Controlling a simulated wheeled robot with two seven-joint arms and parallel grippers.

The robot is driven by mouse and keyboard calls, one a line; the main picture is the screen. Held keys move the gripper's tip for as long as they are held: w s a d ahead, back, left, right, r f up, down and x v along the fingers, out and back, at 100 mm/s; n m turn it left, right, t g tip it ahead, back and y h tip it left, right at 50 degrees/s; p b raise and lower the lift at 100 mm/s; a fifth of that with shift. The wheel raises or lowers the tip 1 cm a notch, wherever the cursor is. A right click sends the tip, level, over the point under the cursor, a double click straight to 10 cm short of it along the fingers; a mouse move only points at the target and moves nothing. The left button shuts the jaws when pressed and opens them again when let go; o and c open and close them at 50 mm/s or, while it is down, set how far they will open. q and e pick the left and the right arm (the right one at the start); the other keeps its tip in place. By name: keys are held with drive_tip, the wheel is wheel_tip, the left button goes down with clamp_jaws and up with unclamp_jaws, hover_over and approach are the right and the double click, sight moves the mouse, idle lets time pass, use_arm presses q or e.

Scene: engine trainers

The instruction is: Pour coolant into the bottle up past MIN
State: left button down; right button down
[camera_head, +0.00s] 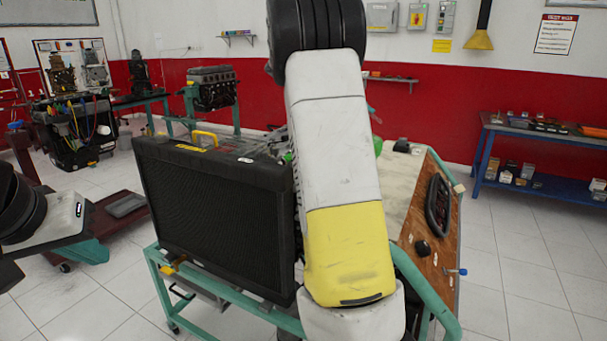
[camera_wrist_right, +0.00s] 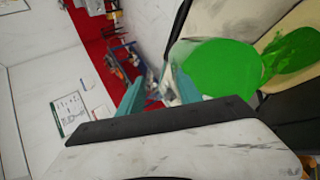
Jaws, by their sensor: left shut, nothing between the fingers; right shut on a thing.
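My right gripper (camera_wrist_right: 160,92) is shut on a clear jug (camera_wrist_right: 176,52) in the right wrist view. Bright green coolant (camera_wrist_right: 222,72) fills much of the jug, which looks tilted. I cannot make out a MIN mark. In the head view my right arm hides this gripper and most of the jug and bottle; only small green bits show beside the arm. My left gripper (camera_head: 90,252) is shut and empty at the left.
The engine trainer stands in front, with a black radiator (camera_head: 215,215), a teal frame (camera_head: 160,280) and a wooden instrument panel (camera_head: 433,235). A blue shelf bench (camera_head: 540,187) is at the right. A dark red cart (camera_head: 110,230) is at the left. Tiled floor is clear at right.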

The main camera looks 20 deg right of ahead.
drive_tip(key=shift+a+r, duration=0.2)
drive_tip(key=shift+r, duration=0.05)
idle(0.3)
drive_tip(key=shift+w+a+h, duration=0.1)
drive_tip(key=shift+w+h, duration=0.2)
drive_tip(key=shift+s+a+f+h+p, duration=0.15)
drive_tip(key=shift+a+h+p, duration=0.25)
drive_tip(key=shift+p, duration=0.25)
idle(0.9)
